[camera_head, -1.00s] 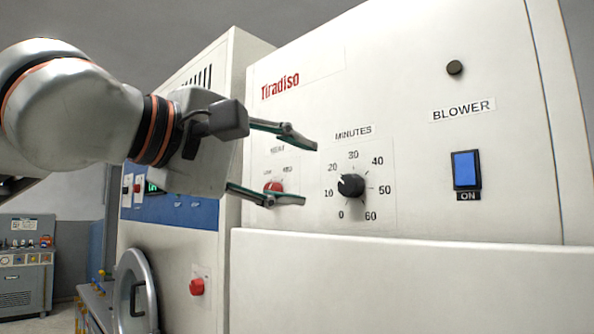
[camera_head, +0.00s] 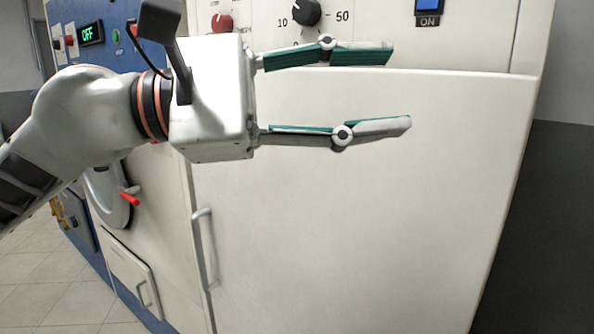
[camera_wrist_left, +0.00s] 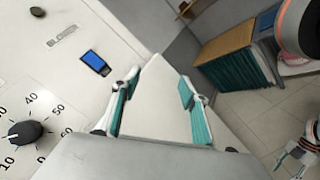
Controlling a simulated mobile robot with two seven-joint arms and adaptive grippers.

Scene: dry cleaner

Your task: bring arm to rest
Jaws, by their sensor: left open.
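My left gripper (camera_head: 398,86) reaches in from the left in the head view, in front of the white machine's lower front panel (camera_head: 400,220). Its two green-padded fingers are spread apart with nothing between them. The fingers also show apart in the left wrist view (camera_wrist_left: 157,88). The upper finger overlaps the panel's top edge in the picture; I cannot tell how far it stands from the surface. Part of my right gripper (camera_wrist_left: 293,158) shows small at the lower right of the left wrist view, cut by the edge; its opening is unclear.
The black minutes dial (camera_head: 306,11) and blue blower switch (camera_head: 429,5), labelled ON, are above the panel. A door handle (camera_head: 206,248) juts out below my wrist. A round door (camera_head: 108,195) is at left.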

